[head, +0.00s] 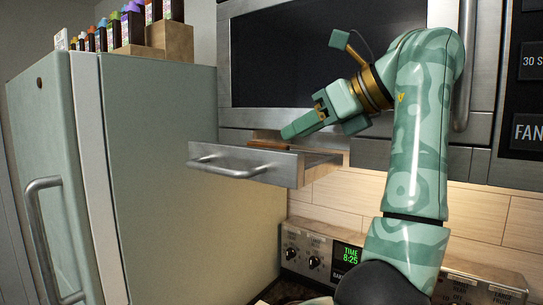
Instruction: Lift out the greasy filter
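A shallow metal drawer (270,166) with a bar handle is pulled out below the microwave. A flat brown piece (268,144) shows just above its front rim; it may be the greasy filter, but most of it is hidden by the drawer front. My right gripper is not in view.
A pale green fridge (165,170) stands at the left, with several small bottles (133,25) on top. The microwave (300,55) is behind my arm. Below, a stove panel (318,252) with knobs and a lit clock runs along the tiled wall.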

